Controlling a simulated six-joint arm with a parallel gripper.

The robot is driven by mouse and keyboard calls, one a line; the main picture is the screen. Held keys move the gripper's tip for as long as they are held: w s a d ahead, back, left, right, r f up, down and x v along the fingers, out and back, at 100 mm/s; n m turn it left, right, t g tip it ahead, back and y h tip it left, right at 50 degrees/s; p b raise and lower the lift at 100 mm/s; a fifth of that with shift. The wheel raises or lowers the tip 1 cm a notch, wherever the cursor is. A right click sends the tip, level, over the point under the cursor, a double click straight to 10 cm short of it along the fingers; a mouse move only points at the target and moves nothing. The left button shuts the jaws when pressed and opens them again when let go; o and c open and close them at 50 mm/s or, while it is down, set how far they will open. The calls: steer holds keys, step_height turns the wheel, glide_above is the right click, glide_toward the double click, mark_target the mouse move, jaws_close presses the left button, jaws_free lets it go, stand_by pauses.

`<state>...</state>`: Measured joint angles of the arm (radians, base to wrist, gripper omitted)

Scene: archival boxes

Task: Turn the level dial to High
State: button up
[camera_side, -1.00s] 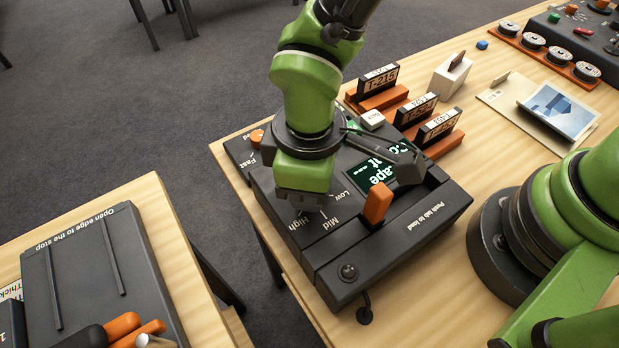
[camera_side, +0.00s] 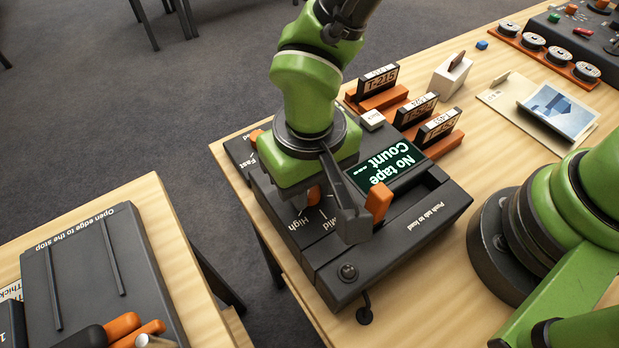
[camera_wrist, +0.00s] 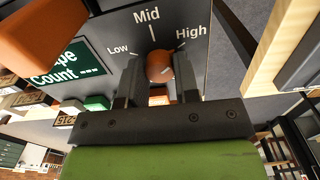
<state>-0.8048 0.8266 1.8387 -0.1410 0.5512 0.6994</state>
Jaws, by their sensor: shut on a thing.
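The level dial is an orange round knob (camera_wrist: 159,66) on the dark panel, with Low, Mid and High printed around it in the wrist view. My gripper (camera_wrist: 158,84) is shut on the knob, one dark finger on each side. In the side view my gripper (camera_side: 314,198) is low over the recorder, and only a bit of the orange knob (camera_side: 314,194) shows. The High label (camera_side: 285,222) shows there too.
The recorder's screen (camera_side: 388,165) reads "No tape Count ---". An orange lever (camera_side: 378,202) stands close to my gripper's right. Labelled tapes (camera_side: 380,80) stand in orange holders behind. A white button (camera_side: 372,119) is near the screen.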

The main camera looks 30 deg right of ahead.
steer(key=shift+m, duration=0.6)
steer(key=o, duration=0.9)
step_height(320, 180, up, 10)
steer(key=s+d+r+m+t+y, duration=0.2)
steer(key=d+r+t+y, duration=0.15)
steer(key=d+r, duration=1.05)
steer(key=s+d+t, duration=0.2)
steer(key=s+d, duration=0.1)
steer(key=s+d+t+h, duration=0.1)
steer(key=s+d, duration=0.2)
steer(key=shift+d+t+h, duration=0.2)
steer(key=shift+t+h, duration=0.05)
steer(key=shift+t, duration=0.1)
